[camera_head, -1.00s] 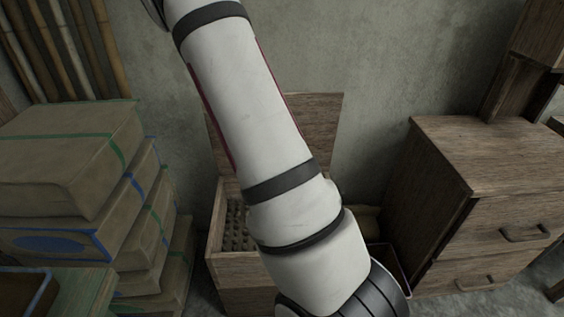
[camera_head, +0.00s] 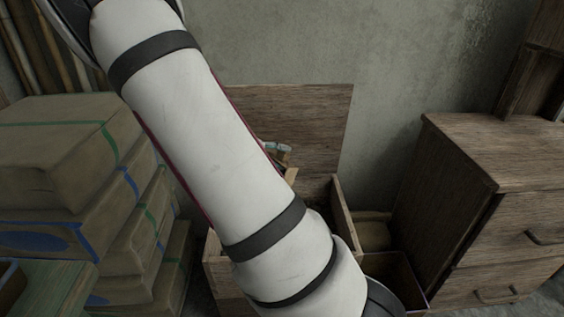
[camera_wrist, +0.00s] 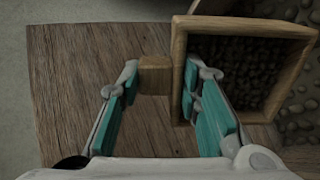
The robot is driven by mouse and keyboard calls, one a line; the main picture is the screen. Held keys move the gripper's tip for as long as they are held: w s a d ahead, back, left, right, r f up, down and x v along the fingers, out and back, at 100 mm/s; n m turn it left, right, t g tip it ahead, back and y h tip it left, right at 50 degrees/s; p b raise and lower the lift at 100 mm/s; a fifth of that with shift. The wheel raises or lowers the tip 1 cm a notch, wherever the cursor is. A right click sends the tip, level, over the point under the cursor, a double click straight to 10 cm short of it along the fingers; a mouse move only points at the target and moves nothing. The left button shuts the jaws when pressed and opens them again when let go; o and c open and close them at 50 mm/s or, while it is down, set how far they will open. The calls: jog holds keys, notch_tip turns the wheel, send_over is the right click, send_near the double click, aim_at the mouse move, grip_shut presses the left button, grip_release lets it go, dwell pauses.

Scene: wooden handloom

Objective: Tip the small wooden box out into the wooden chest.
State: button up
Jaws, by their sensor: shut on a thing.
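My gripper (camera_wrist: 158,85), with teal finger pads, is shut on a wooden block that looks like the handle of the small wooden box (camera_wrist: 180,50). In the wrist view the box's open top faces the camera, with dark rounded pieces inside. In the head view, one gripper finger (camera_head: 277,147) and a bit of light wood (camera_head: 291,176), probably the box, show past my arm before the raised lid (camera_head: 315,115) of the wooden chest (camera_head: 344,212). My arm hides most of the chest and box. Pebble-like pieces (camera_wrist: 300,112) lie below the box at right.
A stack of wrapped bundles (camera_head: 70,150) stands at left and a wooden drawer cabinet (camera_head: 500,190) at right. An open dark bin (camera_head: 400,275) sits between chest and cabinet. A wooden surface (camera_wrist: 65,100) fills the wrist view's left; the wall is behind.

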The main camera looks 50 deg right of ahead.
jog(key=shift+w+a+f+h+b, duration=0.1)
jog(key=shift+a+f+h+b, duration=0.15)
jog(key=shift+a+h+b, duration=0.35)
jog(key=h+b, duration=0.1)
jog(key=b, duration=0.1)
jog(key=a+f+h+b, duration=0.1)
jog(key=h+b, duration=0.1)
jog(key=b, duration=0.1)
jog(key=a+f+g+h+b, duration=0.1)
jog(key=b, duration=0.2)
jog(key=shift+w+a+f+h, duration=0.1)
jog(key=shift+w+a+h, duration=0.15)
jog(key=shift+h, duration=0.15)
jog(key=shift+w+a+f+g+h, duration=0.1)
jog(key=shift+a+f+g+h, duration=0.1)
jog(key=shift+a+h, duration=0.3)
jog(key=shift+a+f+g+h, duration=0.1)
jog(key=shift+a+f+h, duration=0.05)
jog(key=shift+h, duration=0.55)
